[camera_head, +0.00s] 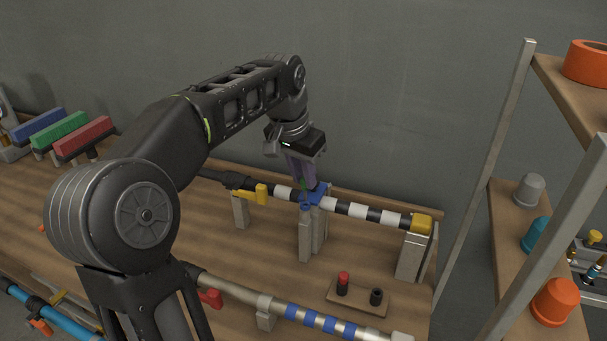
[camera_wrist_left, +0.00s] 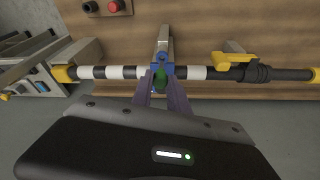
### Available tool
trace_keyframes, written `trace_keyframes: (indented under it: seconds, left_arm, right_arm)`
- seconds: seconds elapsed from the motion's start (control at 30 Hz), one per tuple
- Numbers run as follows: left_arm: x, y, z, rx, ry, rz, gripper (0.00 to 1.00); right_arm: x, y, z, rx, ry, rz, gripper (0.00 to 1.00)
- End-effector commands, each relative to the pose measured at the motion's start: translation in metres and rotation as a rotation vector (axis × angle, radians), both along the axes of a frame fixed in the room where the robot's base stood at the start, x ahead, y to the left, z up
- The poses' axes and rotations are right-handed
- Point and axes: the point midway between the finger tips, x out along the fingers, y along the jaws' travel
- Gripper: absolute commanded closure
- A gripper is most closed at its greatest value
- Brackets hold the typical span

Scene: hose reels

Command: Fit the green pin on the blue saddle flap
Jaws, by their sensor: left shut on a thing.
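The blue saddle flap (camera_head: 317,194) sits around a black-and-white banded bar on top of a grey post, and it also shows in the left wrist view (camera_wrist_left: 162,60). My left gripper (camera_head: 304,181) reaches down to it from above and behind, with purple fingers. In the left wrist view the gripper (camera_wrist_left: 160,88) is shut on the green pin (camera_wrist_left: 159,79), which lies right at the saddle. The pin shows as a small green bit (camera_head: 304,185) in the head view. Whether its tip is in the flap is hidden. My right gripper is not in view.
The banded bar (camera_head: 356,210) has a yellow lever (camera_head: 256,194) and a yellow end (camera_head: 421,224). A small tray (camera_head: 360,299) with a red and a black knob stands in front. A second pipe (camera_head: 327,322) runs nearer. A shelf (camera_head: 509,225) stands at right.

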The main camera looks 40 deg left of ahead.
Motion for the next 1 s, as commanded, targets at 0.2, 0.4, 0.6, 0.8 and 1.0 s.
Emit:
trace_keyframes:
  seconds: [0.2, 0.4, 0.6, 0.8, 1.0]
  left_arm:
    - [0.0, 0.0, -0.005, 0.0, 0.0, 0.0, 1.0]
    - [0.0, 0.0, -0.01, 0.0, 0.0, 0.0, 1.0]
    - [0.0, 0.0, -0.015, 0.0, 0.0, 0.0, 1.0]
    - [0.0, 0.0, -0.02, 0.0, 0.0, 0.0, 1.0]
    - [0.0, 0.0, -0.025, 0.0, 0.0, 0.0, 1.0]
  right_arm:
    - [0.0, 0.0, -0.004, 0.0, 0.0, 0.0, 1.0]
    - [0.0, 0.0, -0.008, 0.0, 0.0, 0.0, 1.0]
    - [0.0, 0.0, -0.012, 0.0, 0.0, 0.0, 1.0]
    - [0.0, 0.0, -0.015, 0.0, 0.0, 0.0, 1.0]
    - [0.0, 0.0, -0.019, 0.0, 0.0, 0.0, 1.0]
